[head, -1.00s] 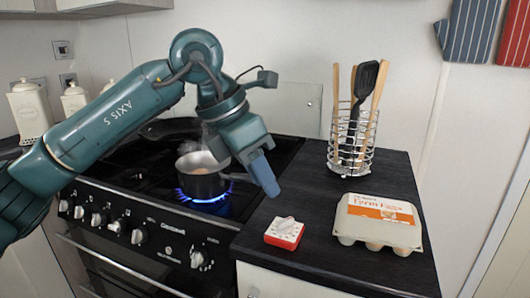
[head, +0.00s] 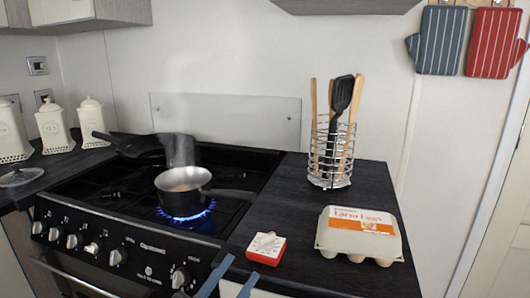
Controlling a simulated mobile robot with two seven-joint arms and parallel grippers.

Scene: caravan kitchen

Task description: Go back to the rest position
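My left gripper (head: 242,267) shows only at the bottom edge of the head view, as two blue fingertips with a gap between them. It is open, with nothing seen between the fingertips. It is in front of the counter edge, just below a red and white timer (head: 266,248) in the picture. The rest of my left arm is out of view. My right gripper is not in view. A small dark saucepan (head: 182,198) stands on a lit burner with a blue flame, and steam rises from it. Something brownish shows inside, but I cannot tell what.
An egg carton (head: 360,234) lies on the dark counter (head: 283,211) right of the stove, with a wire utensil holder (head: 330,165) behind it. A dark pan (head: 140,144) sits at the stove's back. White canisters (head: 53,126) and a glass lid (head: 20,176) are at left.

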